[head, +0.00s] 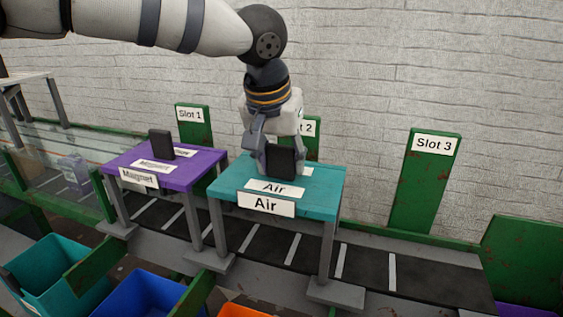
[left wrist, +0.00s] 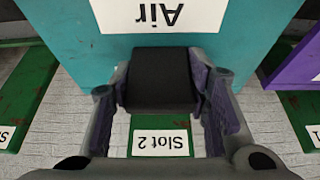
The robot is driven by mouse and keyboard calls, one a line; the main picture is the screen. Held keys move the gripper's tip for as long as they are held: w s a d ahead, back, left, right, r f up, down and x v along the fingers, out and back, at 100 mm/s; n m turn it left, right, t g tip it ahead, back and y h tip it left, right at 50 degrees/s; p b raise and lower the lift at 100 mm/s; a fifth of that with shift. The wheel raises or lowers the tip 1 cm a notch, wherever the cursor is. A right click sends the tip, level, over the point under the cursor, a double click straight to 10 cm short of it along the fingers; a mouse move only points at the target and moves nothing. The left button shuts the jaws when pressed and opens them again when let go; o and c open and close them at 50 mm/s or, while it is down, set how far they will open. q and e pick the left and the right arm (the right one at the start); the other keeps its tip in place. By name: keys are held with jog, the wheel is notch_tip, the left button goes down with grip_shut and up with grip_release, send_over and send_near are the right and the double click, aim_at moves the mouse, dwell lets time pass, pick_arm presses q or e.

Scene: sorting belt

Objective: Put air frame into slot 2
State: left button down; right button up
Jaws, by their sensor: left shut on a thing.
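The teal air frame (head: 318,188) is a small table with "Air" labels and a dark upright handle block (head: 284,161) on its top. It stands over the belt in front of the Slot 2 sign (head: 311,127), which it and my gripper partly hide. My left gripper (head: 277,160) is shut on the dark handle. In the left wrist view the handle (left wrist: 160,82) sits between the two fingers, with the teal top (left wrist: 250,30) beyond and the Slot 2 label (left wrist: 160,143) below it. I cannot tell whether the feet touch the base. My right gripper is not in view.
The purple magnet frame (head: 203,163) stands at left by the Slot 1 sign (head: 191,130). The belt before the Slot 3 sign (head: 424,185) is clear. Teal (head: 50,262) and blue (head: 140,285) bins stand in front, with green posts between.

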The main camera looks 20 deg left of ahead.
pick_arm(q)
jog(key=shift+f, duration=0.1)
jog(key=c, duration=0.9)
grip_release()
jog(key=v, duration=1.2)
jog(key=shift+p, duration=0.4)
